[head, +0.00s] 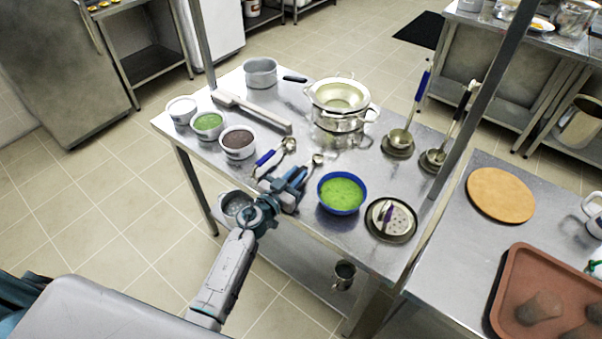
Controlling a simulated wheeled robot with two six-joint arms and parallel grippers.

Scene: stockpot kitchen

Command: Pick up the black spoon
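A small metal spoon (317,159) lies on the steel table with its bowl just beyond my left gripper (296,178). Its handle runs back under the gripper and is mostly hidden, so I cannot tell its colour. Left of it lies a blue-handled spoon (266,157). A ladle with a black handle (465,97) stands at the table's right side, beside a blue-handled ladle (423,88). My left gripper is over the table's front edge, at the near spoon's handle. Whether its fingers are open or closed on the handle is too small to tell. My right gripper is out of view.
A blue bowl of green food (342,193) and a plate (391,219) are right of the gripper. Several white tubs (238,142) stand left. A pot with a strainer (338,98) is behind. A grey post (470,105) rises at the right.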

